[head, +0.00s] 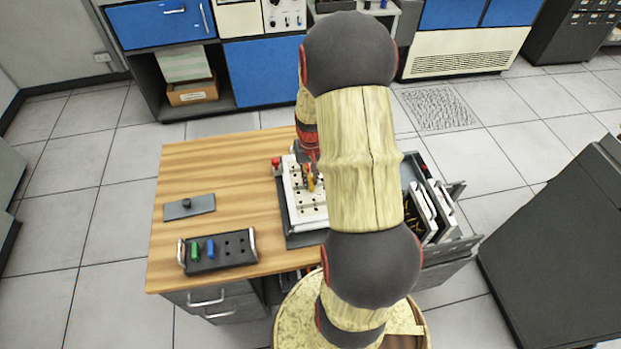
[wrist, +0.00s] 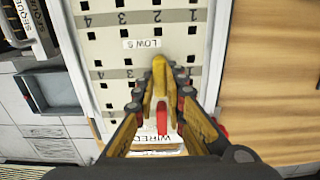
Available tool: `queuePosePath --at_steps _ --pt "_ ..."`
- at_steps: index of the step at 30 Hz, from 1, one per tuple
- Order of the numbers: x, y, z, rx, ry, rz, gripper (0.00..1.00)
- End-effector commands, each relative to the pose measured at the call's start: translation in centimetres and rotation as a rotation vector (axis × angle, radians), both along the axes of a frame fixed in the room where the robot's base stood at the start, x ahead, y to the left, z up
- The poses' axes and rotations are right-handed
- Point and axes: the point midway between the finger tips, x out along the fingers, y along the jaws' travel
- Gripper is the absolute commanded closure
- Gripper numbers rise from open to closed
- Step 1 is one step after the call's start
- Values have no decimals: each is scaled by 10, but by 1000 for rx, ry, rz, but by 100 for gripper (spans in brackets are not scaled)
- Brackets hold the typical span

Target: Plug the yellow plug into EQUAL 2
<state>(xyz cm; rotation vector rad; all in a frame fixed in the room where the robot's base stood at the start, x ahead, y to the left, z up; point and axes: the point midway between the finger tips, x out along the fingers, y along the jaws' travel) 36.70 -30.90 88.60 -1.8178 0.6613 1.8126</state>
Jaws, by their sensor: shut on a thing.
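The yellow plug (wrist: 159,68) is between the fingertips of my gripper (wrist: 161,84), which is shut on it. It also shows in the head view (head: 311,183), partly behind my arm. It is over the white plug panel (wrist: 112,46), with its rounded end towards the "LOW S" label. I cannot tell whether its tip touches a hole. The panel, also in the head view (head: 314,221), has rows of square holes numbered 1 to 4. A red plug (wrist: 162,120) shows between the fingers, nearer the "WIRED" label. No EQUAL label is readable; the gripper hides part of the panel.
An open drawer (head: 460,246) with cards is right of the table.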

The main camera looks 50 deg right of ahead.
Motion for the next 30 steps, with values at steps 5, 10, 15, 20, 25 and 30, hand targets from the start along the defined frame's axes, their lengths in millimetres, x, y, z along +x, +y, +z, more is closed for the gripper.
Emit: queuePosePath --at_steps 5,10,15,20,25,30 --pt "-1 1 -3 1 2 0 84" --pt "-1 1 -2 1 2 0 74" --pt "-1 1 -2 1 2 0 66" --pt "-1 0 -1 1 2 0 66" --pt "0 0 3 1 1 0 66" --pt "0 0 25 -1 -2 0 66"
